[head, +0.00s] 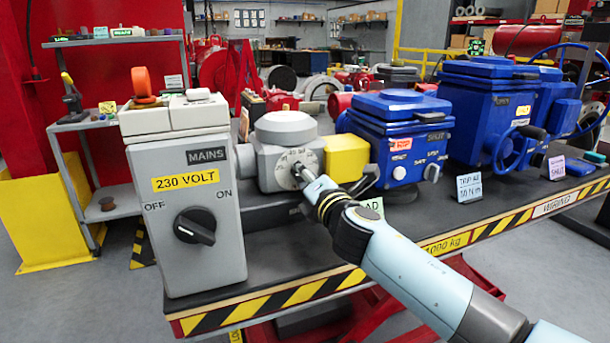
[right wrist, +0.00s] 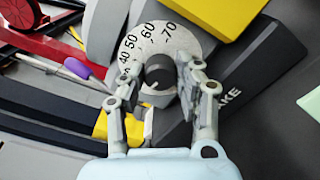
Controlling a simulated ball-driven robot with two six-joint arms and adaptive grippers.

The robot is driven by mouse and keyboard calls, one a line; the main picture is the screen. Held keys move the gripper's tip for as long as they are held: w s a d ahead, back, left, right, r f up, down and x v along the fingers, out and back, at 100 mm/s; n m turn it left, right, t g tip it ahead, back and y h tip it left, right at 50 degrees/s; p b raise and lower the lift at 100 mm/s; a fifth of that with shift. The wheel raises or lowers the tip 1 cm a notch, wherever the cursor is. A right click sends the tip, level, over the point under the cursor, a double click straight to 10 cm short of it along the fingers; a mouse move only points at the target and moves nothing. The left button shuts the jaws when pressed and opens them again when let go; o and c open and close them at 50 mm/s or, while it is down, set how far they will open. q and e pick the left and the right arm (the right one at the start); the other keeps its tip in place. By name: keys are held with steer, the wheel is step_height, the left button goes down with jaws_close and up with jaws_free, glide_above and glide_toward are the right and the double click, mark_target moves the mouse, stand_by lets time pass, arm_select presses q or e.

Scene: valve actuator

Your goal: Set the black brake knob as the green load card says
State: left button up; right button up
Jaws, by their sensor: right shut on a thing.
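The black brake knob (right wrist: 160,72) sits at the centre of a pale dial (right wrist: 150,42) numbered 40, 50, 60 and 70 in the right wrist view; lower numbers are partly hidden. My right gripper (right wrist: 162,78) is shut on the knob, one finger on each side. In the head view my right gripper (head: 301,174) covers the knob on the grey round-topped unit (head: 284,130). The knob's pointer setting cannot be read clearly. The green load card (head: 373,205) is mostly hidden behind my right arm; its text is unreadable apart from "AD". My left gripper is out of view.
A grey mains box (head: 190,205) with a black OFF/ON switch stands left of the dial unit. A yellow block (head: 346,158) adjoins it on the right. Blue actuators (head: 398,135) stand further right on the black bench, which has a striped front edge (head: 300,295).

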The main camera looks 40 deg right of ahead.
steer(key=shift+f, duration=0.15)
steer(key=o, duration=1.1)
steer(key=shift+o, duration=0.2)
steer(key=v, duration=1.2)
